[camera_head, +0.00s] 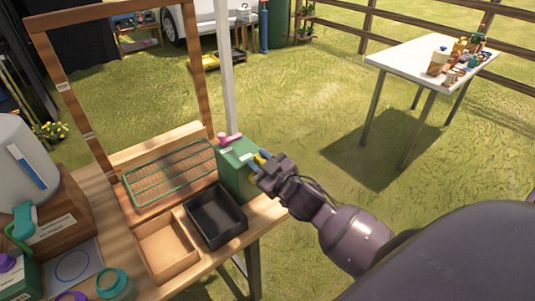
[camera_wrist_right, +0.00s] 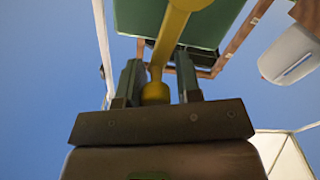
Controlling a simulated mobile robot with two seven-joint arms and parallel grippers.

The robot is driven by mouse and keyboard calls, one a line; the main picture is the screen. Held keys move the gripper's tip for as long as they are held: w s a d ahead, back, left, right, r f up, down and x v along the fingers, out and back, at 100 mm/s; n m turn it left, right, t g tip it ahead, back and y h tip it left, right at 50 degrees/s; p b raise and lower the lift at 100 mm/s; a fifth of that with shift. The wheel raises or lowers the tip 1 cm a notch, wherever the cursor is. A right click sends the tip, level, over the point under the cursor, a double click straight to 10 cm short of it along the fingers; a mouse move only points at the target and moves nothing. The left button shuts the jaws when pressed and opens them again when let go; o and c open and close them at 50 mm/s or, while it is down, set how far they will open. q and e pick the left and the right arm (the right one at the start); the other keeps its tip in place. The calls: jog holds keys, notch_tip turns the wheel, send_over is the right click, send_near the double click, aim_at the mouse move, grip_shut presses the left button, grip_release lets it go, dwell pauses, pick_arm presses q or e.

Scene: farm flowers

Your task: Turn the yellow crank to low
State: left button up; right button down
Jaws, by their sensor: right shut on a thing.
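The yellow crank (camera_wrist_right: 168,42) runs down from the green box in the right wrist view, and its knob end sits between my right gripper's fingers (camera_wrist_right: 158,82). In the head view only a small bit of yellow crank (camera_head: 260,158) shows beside the right gripper (camera_head: 262,164). The right gripper is shut on the crank at the side of the green box (camera_head: 237,167). The box stands at the right end of the wooden bench and has a pink part on top. I see no low mark on it. My left gripper is not in view.
A black tray (camera_head: 215,215) and a light wooden tray (camera_head: 166,247) lie in front of the box. A green wire rack (camera_head: 170,172) stands to its left. A wooden frame and a pale post rise behind. The grass to the right is clear up to a white table (camera_head: 410,62).

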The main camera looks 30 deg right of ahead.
jog(key=shift+a+n, duration=0.1)
jog(key=shift+n, duration=0.5)
jog(key=c, duration=0.9)
grip_release()
jog(key=shift+f, duration=0.1)
jog(key=shift+c, duration=0.2)
jog(key=s, duration=1)
jog(key=shift+s+d, duration=0.4)
